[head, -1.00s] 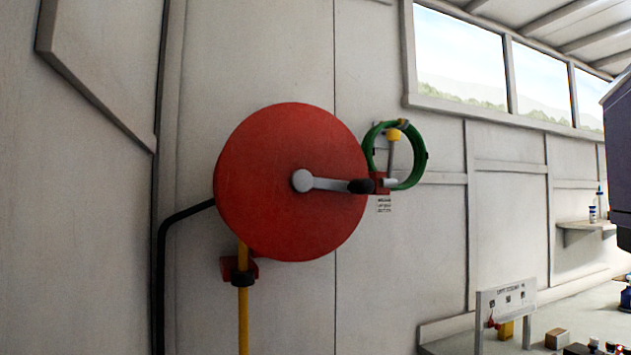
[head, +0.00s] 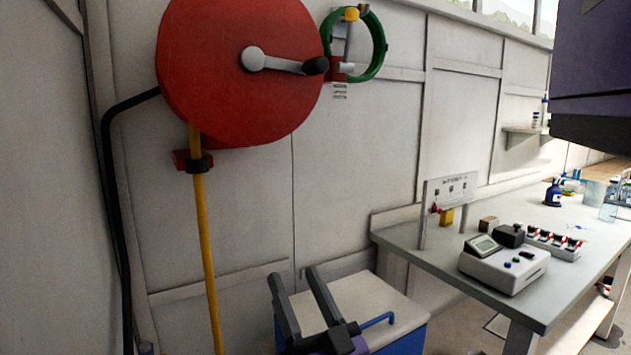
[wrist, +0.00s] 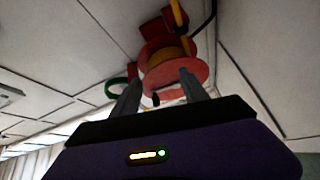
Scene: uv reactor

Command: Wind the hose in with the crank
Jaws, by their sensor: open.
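The red hose reel (head: 225,95) is mounted on the wall at the upper left of the head view. Its grey crank (head: 280,63) reaches right from the hub to a black handle (head: 316,66). The yellow hose (head: 204,240) hangs down from the reel through a red guide with a black collar (head: 199,164). My gripper (head: 296,287) is open and empty, low in the head view, well below the reel and apart from it. In the wrist view the reel (wrist: 172,72) shows beyond the two fingers (wrist: 157,85), tilted by the camera angle, with yellow hose wound inside.
A black pipe (head: 110,190) runs down left of the hose. A white-topped blue box (head: 400,308) stands behind my gripper. A bench (head: 440,255) with instruments is at right.

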